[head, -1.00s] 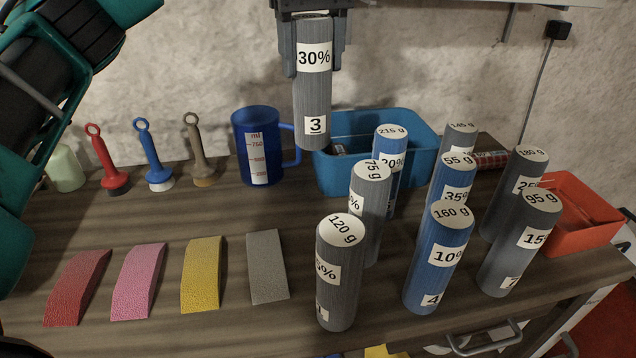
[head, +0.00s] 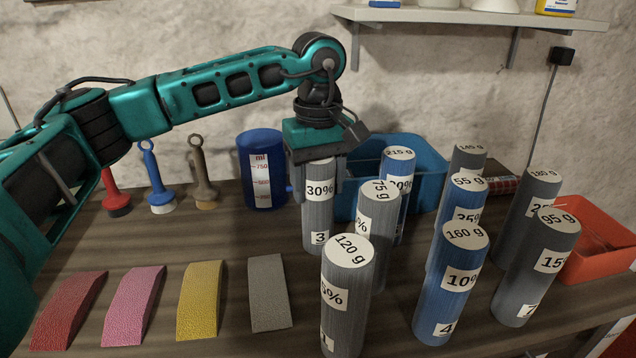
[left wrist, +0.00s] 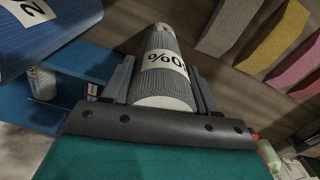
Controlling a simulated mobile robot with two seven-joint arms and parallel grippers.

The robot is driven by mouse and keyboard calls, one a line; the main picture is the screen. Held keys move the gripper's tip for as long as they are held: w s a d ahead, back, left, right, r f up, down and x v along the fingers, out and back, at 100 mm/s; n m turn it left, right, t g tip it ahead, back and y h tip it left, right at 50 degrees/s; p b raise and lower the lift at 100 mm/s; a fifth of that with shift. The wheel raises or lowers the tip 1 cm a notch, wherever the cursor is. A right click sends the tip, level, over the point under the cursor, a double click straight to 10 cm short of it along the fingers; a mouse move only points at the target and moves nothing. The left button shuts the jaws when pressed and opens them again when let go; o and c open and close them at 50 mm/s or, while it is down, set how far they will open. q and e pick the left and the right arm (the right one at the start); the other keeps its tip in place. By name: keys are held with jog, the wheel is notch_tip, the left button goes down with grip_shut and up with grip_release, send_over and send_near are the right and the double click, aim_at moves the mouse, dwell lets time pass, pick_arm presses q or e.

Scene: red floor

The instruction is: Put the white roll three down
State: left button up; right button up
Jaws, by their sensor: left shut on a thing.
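The roll marked 3 and 30% (head: 318,225) is grey with white labels. It is upright between the fingers of my left gripper (head: 314,178), which is shut on its upper part. Its lower end is at or just above the table; I cannot tell whether it touches. In the left wrist view the same roll (left wrist: 166,68) lies between both fingers, with its 30% label showing. The grey 75 g roll (head: 377,225) stands close on its right and the grey 120 g roll (head: 345,295) stands in front. My right gripper is not in view.
The blue jug (head: 262,170) and blue bin (head: 430,170) stand behind. Several other rolls, such as the blue 160 g one (head: 448,285), stand to the right. A grey block (head: 268,292) lies front left. Bare table (head: 240,235) shows left of the held roll.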

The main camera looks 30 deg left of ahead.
pick_arm(q)
jog(key=shift+f, duration=0.15)
jog(key=o, duration=1.2)
notch_tip(320, 180, up, 12)
jog(key=shift+r+p, duration=0.15)
jog(key=shift+p, duration=0.5)
